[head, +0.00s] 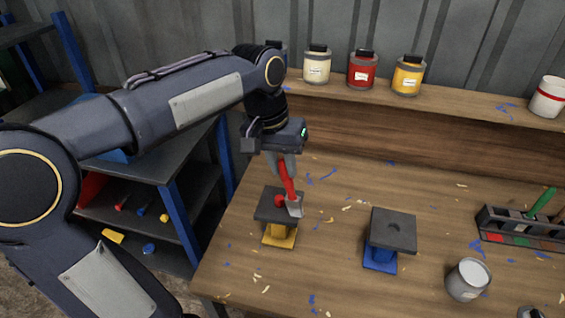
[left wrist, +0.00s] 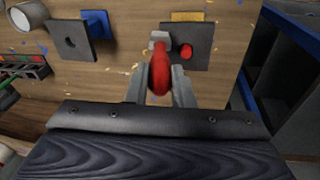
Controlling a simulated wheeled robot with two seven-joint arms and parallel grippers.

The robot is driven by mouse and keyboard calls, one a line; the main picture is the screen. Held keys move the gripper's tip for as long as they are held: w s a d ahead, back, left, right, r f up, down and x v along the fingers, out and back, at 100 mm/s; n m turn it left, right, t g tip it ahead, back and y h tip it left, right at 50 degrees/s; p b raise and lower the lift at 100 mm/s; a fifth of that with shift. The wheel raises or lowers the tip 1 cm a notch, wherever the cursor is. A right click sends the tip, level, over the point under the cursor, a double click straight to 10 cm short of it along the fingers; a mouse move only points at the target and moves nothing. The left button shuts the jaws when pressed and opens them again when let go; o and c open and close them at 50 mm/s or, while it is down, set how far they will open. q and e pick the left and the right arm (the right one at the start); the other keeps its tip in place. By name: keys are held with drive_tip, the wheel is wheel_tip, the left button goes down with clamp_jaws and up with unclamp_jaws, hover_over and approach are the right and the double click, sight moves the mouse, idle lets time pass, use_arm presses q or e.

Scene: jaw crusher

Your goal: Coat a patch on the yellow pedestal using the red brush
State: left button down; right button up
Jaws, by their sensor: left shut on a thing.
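The yellow pedestal (head: 280,238) stands at the left front of the wooden table and carries a dark square plate (head: 266,212). A round red patch (left wrist: 186,50) lies on that plate, beside the brush head. My left gripper (head: 283,163) is shut on the handle of the red brush (head: 289,182), which points down. The brush's pale grey head (head: 294,208) is over the plate's right edge in the head view; I cannot tell whether it touches. In the left wrist view the brush (left wrist: 160,72) sits between the fingers. My right gripper is not in view.
A blue pedestal (head: 380,258) with a dark plate stands to the right. Further right are a grey cup (head: 467,280) and a brush rack (head: 520,228). Paint cans, including a red one (head: 363,72), stand on the back shelf. A blue-framed shelf unit (head: 180,208) is left of the table.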

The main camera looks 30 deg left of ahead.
use_arm(q)
drive_tip(key=shift+f+b, duration=0.3)
drive_tip(key=shift+f, duration=0.2)
idle(0.3)
drive_tip(key=shift+s+a+p, duration=0.7)
drive_tip(key=shift+s+a, duration=0.55)
drive_tip(key=shift+a, duration=3.4)
drive_tip(key=shift+w+d+r+p, duration=0.1)
drive_tip(key=shift+w+d+p, duration=0.3)
drive_tip(key=shift+d, duration=1.15)
drive_tip(key=shift+w+d+p, duration=0.25)
drive_tip(key=shift+w+d, duration=0.2)
drive_tip(key=shift+d, duration=1.15)
drive_tip(key=shift+w+d+r+p, duration=0.1)
drive_tip(key=shift+w+d+p, duration=0.3)
drive_tip(key=shift+d, duration=1.15)
